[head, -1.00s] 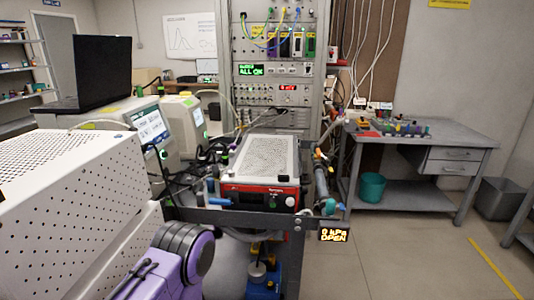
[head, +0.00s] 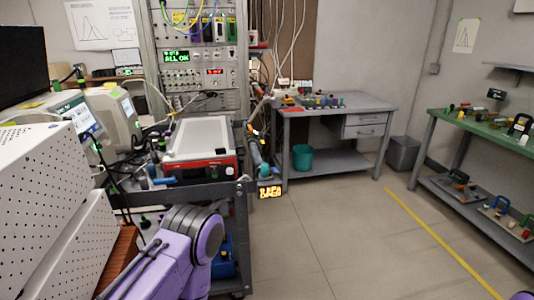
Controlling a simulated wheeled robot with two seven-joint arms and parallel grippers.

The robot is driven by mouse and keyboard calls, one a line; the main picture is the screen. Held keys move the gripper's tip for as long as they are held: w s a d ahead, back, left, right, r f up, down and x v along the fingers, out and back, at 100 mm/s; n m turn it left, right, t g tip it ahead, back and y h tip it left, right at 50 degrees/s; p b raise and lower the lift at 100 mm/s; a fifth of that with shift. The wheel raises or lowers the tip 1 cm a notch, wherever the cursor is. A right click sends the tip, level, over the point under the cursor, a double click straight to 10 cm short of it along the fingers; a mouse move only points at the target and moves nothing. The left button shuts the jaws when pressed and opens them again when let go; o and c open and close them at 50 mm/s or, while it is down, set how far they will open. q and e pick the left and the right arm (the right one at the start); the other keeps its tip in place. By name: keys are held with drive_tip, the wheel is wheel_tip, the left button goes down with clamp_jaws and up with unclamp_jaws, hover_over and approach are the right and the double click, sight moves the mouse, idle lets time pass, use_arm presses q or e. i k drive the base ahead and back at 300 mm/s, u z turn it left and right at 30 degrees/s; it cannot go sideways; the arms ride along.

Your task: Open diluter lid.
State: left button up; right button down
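A box with a red front (head: 202,169) and a pale flat top cover (head: 199,138) stands on the dark cart. It may be the diluter, but no readable label confirms this. Its top cover looks shut. A purple arm link of mine is in front of the cart at the bottom, and a bit of another purple link shows at the bottom right corner. Neither gripper is in view, so I cannot see whether they are open or shut.
The dark cart (head: 180,195) has a sign (head: 270,190) at its right corner. White perforated housings (head: 40,190) fill the left. An instrument rack (head: 195,60) stands behind. A grey desk (head: 340,109) and a green bench (head: 490,128) stand right. The floor between is clear.

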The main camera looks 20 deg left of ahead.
sight(199, 138)
drive_tip(key=z, duration=0.75)
drive_tip(key=i, duration=0.9)
drive_tip(key=u, duration=0.7)
